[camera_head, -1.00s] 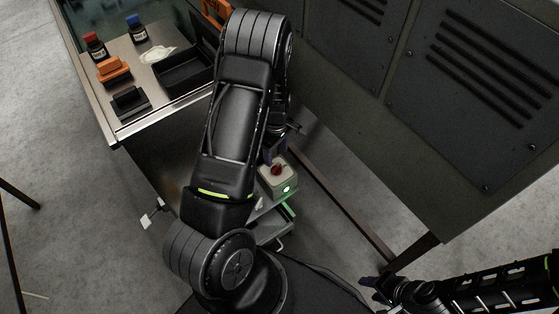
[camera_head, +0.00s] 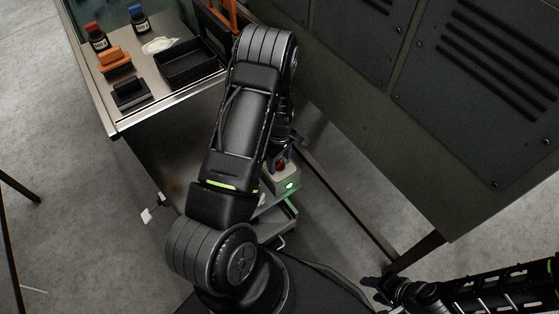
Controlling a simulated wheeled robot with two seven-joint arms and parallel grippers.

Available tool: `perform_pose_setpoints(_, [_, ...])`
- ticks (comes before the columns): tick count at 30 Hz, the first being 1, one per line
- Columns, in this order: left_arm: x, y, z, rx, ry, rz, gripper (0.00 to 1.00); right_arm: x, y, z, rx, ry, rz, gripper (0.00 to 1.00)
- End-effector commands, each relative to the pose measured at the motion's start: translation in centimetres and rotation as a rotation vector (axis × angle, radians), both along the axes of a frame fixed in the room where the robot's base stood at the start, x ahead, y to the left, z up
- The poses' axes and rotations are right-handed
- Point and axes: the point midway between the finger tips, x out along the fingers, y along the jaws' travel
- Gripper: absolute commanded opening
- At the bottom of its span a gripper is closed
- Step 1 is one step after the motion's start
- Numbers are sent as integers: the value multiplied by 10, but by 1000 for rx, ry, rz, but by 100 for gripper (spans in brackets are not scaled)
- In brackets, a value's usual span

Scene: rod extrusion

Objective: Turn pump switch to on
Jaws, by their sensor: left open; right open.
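The pump switch is a small pale box (camera_head: 286,178) with a red knob (camera_head: 281,167) on top and a lit green light (camera_head: 290,185) on its front. It sits low on a green-edged shelf beside my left arm. My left gripper (camera_head: 280,160) is open and pointed down at the knob, with its dark fingers beside the knob. My own arm hides part of the gripper, and I cannot tell whether the fingers touch the knob. My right gripper (camera_head: 374,286) is open and empty at the lower right, well away from the switch.
A large dark vented cabinet (camera_head: 400,110) stands at right.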

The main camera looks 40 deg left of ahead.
Motion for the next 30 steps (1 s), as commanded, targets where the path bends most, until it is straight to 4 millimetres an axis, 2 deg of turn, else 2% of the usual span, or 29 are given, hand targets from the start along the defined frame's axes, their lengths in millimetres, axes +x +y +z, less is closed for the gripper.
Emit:
perform_pose_setpoints(4, [0,0,0,0,0,0,60,0,0,0,0,0,0,43])
perform_pose_setpoints(26, [0,0,1,0,0,0,0,0,0,0,0,0,0,43])
perform_pose_setpoints(30, [0,0,0,0,0,-18,0,0,0,0,0,0,0,43])
